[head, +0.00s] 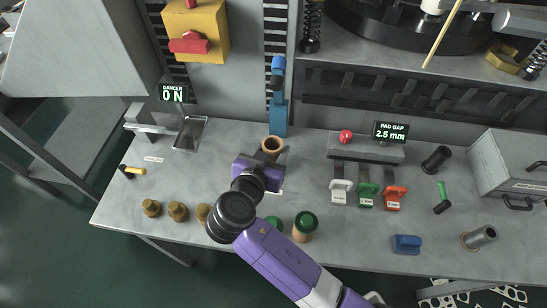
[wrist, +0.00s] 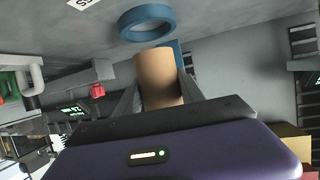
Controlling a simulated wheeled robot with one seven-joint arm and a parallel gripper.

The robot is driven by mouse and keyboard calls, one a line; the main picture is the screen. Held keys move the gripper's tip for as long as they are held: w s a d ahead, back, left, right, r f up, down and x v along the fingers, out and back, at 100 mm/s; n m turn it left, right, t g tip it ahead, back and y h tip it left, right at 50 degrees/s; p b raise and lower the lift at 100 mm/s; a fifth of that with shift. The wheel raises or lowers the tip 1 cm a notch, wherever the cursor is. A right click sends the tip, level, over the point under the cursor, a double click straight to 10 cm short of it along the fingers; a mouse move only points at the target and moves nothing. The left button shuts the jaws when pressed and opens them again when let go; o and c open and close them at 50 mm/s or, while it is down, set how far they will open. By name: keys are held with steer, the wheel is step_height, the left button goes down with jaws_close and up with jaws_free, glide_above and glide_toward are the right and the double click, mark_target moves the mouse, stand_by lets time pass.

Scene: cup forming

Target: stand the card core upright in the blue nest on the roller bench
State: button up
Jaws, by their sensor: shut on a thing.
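The card core (head: 272,146) is a tan tube, held roughly upright in my gripper, its open upper end showing in the head view. In the wrist view, which looks upside down, the core (wrist: 160,78) stands between my gripper's two grey fingers (wrist: 160,92). My gripper (head: 262,168) is shut on it. The blue nest (wrist: 146,24) is a ring on the grey bench, just beyond the core's lower end in the wrist view. A narrow strip of bench shows between them, so the core looks apart from the nest. In the head view my gripper and arm hide the nest.
A blue post (head: 278,110) stands close behind the core. Several brown knobbed pieces (head: 178,211) and a green-topped tan piece (head: 305,226) stand near the front edge. White, green and red handled gauges (head: 367,193) are to the right. Bare bench (head: 225,145) lies left of my gripper.

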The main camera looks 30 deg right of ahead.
mark_target(272, 158)
steer(key=shift+f, duration=1.95)
steer(key=shift+f, duration=0.1)
steer(key=o, duration=1.4)
steer(key=shift+c, duration=0.2)
steer(key=shift+r, duration=0.2)
steer(key=v, duration=1.2)
